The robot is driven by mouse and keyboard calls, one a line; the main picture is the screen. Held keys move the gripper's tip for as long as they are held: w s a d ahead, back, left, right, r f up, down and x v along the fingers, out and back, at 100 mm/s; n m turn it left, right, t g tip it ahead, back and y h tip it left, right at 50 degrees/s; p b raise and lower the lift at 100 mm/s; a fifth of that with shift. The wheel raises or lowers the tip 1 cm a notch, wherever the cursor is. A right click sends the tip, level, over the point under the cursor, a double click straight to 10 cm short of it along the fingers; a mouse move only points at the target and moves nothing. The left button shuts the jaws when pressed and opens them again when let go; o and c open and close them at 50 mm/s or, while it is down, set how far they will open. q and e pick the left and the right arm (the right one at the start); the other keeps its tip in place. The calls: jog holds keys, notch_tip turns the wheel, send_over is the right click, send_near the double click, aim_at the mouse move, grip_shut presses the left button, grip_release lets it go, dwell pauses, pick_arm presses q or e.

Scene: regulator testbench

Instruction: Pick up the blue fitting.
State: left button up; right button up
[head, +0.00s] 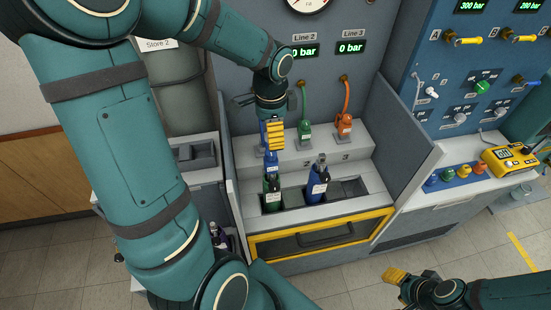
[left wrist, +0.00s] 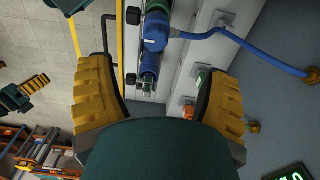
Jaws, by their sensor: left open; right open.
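The blue fitting (head: 271,160) shows just below my left gripper in the head view, at the top of the green bottle (head: 272,191). In the left wrist view the blue fitting (left wrist: 155,32) has a blue hose (left wrist: 228,38) running to the wall. I cannot tell whether it is seated on the bottle. My left gripper (head: 276,138) is open and empty above it, partly hiding it and its hose. In the left wrist view the fitting lies beyond the open fingers. My right gripper (head: 394,275) is open and empty, low over the floor at right.
A blue bottle (head: 317,183) stands right of the green one in the tray. A green fitting (head: 304,130) and an orange fitting (head: 344,124) sit on the back ledge with hoses. A grey side panel (head: 406,135) bounds the bay at right. The tray's right slot is empty.

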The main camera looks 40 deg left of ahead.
aim_at(272, 161)
pick_arm(q)
notch_tip(272, 161, down, 6)
jog(key=shift+s, duration=0.15)
jog(key=shift+s+d+f+b, duration=0.15)
jog(key=shift+f+b, duration=0.25)
jog(key=shift+f, duration=2.2)
jog(key=shift+c, duration=0.3)
grip_shut()
